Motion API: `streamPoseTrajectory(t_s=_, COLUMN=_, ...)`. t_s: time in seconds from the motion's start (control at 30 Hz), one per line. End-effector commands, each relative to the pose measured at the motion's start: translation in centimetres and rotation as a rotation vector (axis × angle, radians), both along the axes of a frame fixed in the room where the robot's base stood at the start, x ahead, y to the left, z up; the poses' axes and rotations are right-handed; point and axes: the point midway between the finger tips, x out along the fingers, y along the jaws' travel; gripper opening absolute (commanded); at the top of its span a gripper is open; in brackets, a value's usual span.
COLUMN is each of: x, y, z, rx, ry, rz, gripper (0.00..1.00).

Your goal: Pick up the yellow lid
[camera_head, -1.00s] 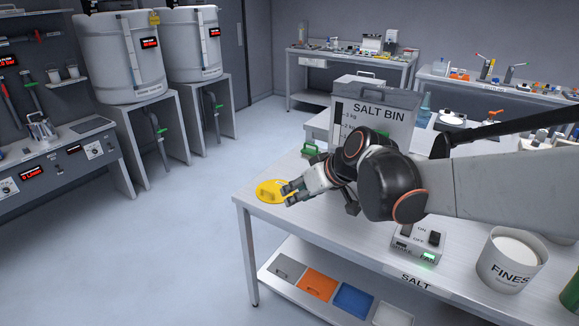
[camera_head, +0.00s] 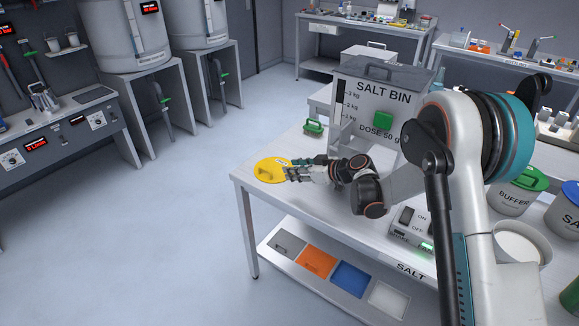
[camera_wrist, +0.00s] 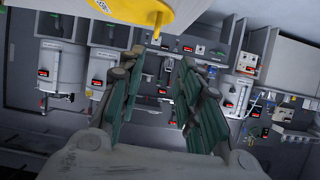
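The round yellow lid (camera_head: 268,171) lies on the table near its left corner in the head view. My gripper (camera_head: 292,170) is at the right side of the lid, and its fingertips overlap the lid's right edge in this view. I cannot tell from here whether they touch it. In the wrist view the yellow lid (camera_wrist: 140,10) is cut off by the top edge, with a small yellow knob or peg hanging at its side. My gripper (camera_wrist: 160,62) shows there with its two green-padded fingers spread and nothing between them.
The salt bin (camera_head: 383,90) stands behind my gripper, with a green-handled item (camera_head: 313,127) to its left. A switch box (camera_head: 411,230) and a white tub (camera_head: 518,245) stand to the right. Coloured plates lie on the lower shelf (camera_head: 290,262). The floor at left is clear.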

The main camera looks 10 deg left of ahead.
Motion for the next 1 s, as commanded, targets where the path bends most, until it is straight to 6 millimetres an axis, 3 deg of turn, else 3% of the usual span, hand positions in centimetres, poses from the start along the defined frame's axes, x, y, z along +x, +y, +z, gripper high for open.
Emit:
streamPoseTrajectory(t_s=0.1, x=0.2, y=1.0, z=-1.5, rx=0.018, ry=-0.023, rz=0.024, gripper=0.33)
streamPoseTrajectory(t_s=0.37, x=0.6, y=2.3, z=-2.7, rx=0.025, ry=-0.036, rz=0.037, gripper=0.33)
streamPoseTrajectory(t_s=0.7, x=2.7, y=7.4, z=-5.0, rx=0.025, ry=-0.036, rz=0.037, gripper=0.33)
streamPoseTrajectory(t_s=1.0, x=3.6, y=9.5, z=-5.8, rx=0.025, ry=-0.034, rz=0.035, gripper=0.33)
